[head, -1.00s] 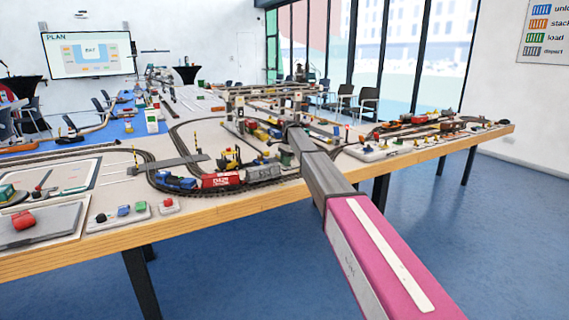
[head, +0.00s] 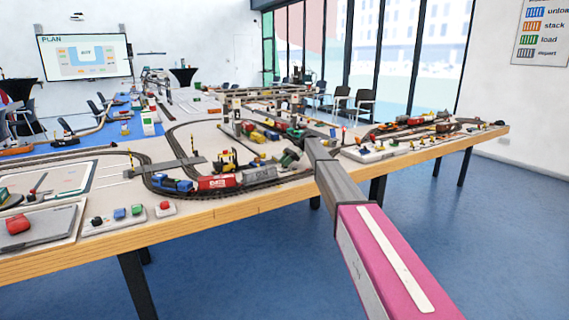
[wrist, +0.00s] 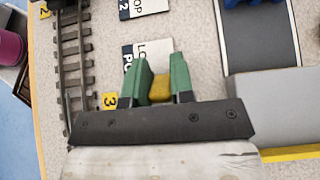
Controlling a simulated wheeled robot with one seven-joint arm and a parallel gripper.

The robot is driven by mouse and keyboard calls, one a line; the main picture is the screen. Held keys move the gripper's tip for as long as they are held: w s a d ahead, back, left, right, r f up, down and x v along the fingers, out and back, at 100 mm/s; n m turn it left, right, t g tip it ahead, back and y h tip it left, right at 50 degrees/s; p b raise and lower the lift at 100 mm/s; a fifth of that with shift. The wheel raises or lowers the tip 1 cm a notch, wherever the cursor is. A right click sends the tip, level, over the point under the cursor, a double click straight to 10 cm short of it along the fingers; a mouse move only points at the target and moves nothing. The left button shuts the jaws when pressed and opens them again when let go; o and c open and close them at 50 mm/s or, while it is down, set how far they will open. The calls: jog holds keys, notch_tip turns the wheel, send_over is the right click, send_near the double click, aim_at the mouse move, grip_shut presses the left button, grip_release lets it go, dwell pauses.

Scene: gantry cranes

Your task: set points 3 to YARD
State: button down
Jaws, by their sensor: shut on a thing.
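In the wrist view, my gripper (wrist: 161,80) has green fingertips closed around a small yellow piece (wrist: 160,89), which looks like the points lever. A yellow tag with a 3 (wrist: 109,100) lies just left of the fingers. A dark and white label (wrist: 135,50) beyond the fingers is partly covered by them, so its text is cut off. A track (wrist: 70,60) runs along the left. In the head view, my gripper (head: 292,157) is low over the table near the front loop of track; the lever cannot be made out there.
A grey block with a yellow edge (wrist: 285,108) stands close on the right in the wrist view. A label reading LOOP (wrist: 140,8) lies farther up. In the head view, a red wagon (head: 216,182) and a grey wagon (head: 259,175) stand on the track left of my gripper.

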dwell(0.4)
jog(key=c, duration=1)
grip_release()
jog(key=shift+w+d, duration=0.1)
